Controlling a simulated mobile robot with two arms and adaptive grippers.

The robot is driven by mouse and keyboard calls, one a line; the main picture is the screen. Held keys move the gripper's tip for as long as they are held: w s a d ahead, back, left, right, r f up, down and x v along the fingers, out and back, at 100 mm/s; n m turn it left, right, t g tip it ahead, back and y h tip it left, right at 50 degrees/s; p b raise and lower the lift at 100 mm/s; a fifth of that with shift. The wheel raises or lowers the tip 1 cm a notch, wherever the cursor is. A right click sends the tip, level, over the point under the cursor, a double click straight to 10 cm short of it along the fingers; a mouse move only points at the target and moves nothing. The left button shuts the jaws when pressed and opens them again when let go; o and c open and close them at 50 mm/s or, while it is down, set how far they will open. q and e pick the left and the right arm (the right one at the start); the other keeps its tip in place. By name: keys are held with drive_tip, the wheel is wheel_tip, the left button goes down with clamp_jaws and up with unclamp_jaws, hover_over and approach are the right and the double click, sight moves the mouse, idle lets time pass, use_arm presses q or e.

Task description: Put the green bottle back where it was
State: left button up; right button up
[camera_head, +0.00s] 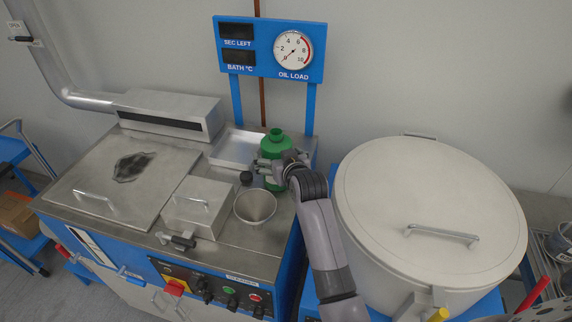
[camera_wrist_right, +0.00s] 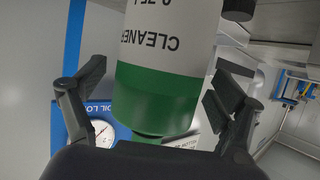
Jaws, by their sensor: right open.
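The green bottle (camera_head: 275,146) stands upright on the steel bench top, just right of the shallow metal tray. In the right wrist view the bottle (camera_wrist_right: 155,98) fills the middle, with a white label reading CLEANER upside down. My right gripper (camera_head: 270,168) is at the bottle and hides part of its body. Its fingers are open, one on each side of the bottle, with gaps showing in the wrist view. My left gripper is not in view.
A black knob-like piece (camera_head: 246,177) and a grey funnel-like cup (camera_head: 255,207) are close by. A large lidded drum (camera_head: 430,200) stands right of my arm. The gauge panel (camera_head: 270,48) rises behind.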

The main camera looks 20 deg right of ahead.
drive_tip(key=b+v, duration=0.1)
drive_tip(key=v, duration=0.9)
